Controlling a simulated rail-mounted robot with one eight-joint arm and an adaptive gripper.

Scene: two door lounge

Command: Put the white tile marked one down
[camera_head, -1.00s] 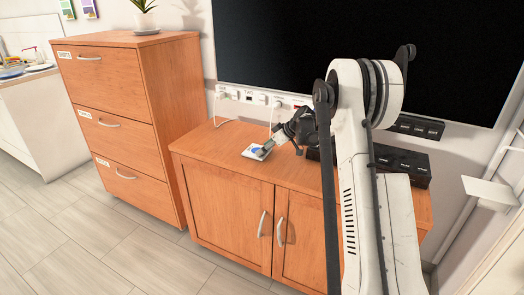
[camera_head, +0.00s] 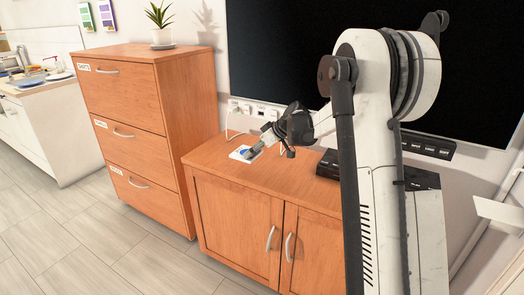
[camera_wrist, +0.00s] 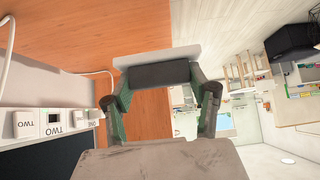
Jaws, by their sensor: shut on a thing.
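A white tile with a blue mark (camera_head: 243,153) is at the left end of the wooden cabinet top (camera_head: 215,150), near the back wall. My gripper (camera_head: 255,150) is shut on its near edge. In the wrist view the tile (camera_wrist: 190,53) shows as a pale plate across the fingertips of my gripper (camera_wrist: 160,74), with the wooden top beyond. I cannot read a number on it. I cannot tell whether it touches the cabinet top or hangs just above it.
A tall drawer unit (camera_head: 125,100) with a plant (camera_head: 160,22) stands left of the cabinet. Labelled wall sockets (camera_wrist: 55,122) with white cables sit behind. A large black screen (camera_head: 280,60) is above. A black box (camera_head: 328,165) stands right of my gripper.

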